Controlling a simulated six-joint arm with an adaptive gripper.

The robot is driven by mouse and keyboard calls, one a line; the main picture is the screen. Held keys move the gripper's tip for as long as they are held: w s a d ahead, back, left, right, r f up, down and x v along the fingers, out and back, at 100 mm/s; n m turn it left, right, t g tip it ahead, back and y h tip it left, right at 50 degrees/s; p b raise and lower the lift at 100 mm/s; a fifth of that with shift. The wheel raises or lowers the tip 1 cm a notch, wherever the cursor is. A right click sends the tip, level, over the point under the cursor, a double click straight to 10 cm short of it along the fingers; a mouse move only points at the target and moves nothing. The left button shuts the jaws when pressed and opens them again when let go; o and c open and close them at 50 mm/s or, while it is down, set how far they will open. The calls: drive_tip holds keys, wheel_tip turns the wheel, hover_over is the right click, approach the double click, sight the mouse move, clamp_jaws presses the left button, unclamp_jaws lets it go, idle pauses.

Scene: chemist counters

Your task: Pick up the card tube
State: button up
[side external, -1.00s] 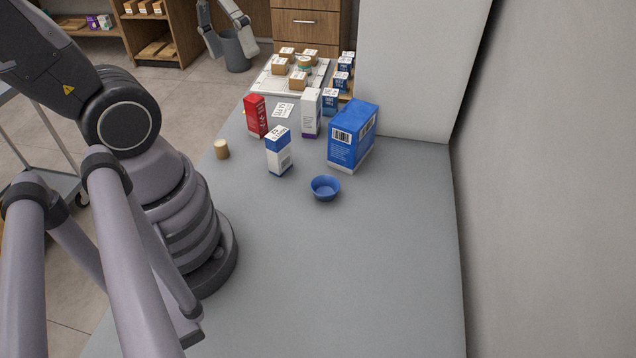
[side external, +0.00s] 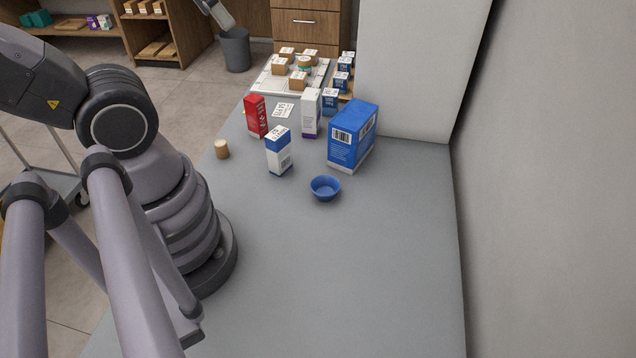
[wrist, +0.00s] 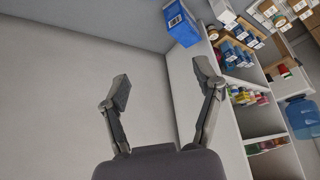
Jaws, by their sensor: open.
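The card tube (side external: 221,149) is a small tan cylinder standing upright near the left edge of the grey counter (side external: 340,270). I cannot make it out in the wrist view. My gripper (wrist: 163,80) is open and empty in the wrist view, with its two fingers well apart. In the side view only a grey part of its end (side external: 218,13) shows at the top edge, far from the tube and beyond the counter's left side.
Right of the tube stand a red box (side external: 256,115), a blue-and-white box (side external: 279,150), a white box (side external: 311,113) and a large blue box (side external: 352,136). A blue bowl (side external: 325,188) sits in front. A loaded tray (side external: 262,84) lies behind. The front counter is clear.

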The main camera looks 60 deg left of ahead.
drive_tip(key=w+a+f+m+g+y, duration=0.35)
drive_tip(key=a+f+g+y, duration=0.3)
drive_tip(key=f, duration=0.45)
drive_tip(key=w+a+f+m+g+y, duration=0.2)
drive_tip(key=a+f+m+g+y, duration=0.4)
drive_tip(key=f, duration=0.5)
wheel_tip(320, 180, down, 9)
drive_tip(key=s+a+m+t+y, duration=0.1)
drive_tip(key=a+m+t+y, duration=0.25)
drive_tip(key=m+y, duration=0.2)
drive_tip(key=m, duration=0.1)
approach(224, 146)
drive_tip(key=shift+s+a, duration=0.15)
drive_tip(key=shift+a, duration=0.45)
drive_tip(key=shift+s+a, duration=0.2)
drive_tip(key=shift+a, duration=0.4)
drive_tip(key=shift+s+a+r, duration=0.1)
drive_tip(key=shift+a+r, duration=0.05)
drive_tip(key=shift+a, duration=0.4)
drive_tip(key=shift+s+a, duration=0.2)
drive_tip(key=shift+a, duration=0.85)
drive_tip(key=shift+s+a, duration=0.15)
drive_tip(key=shift+a, duration=0.9)
drive_tip(key=shift+s+a, duration=0.2)
drive_tip(key=shift+a, duration=0.85)
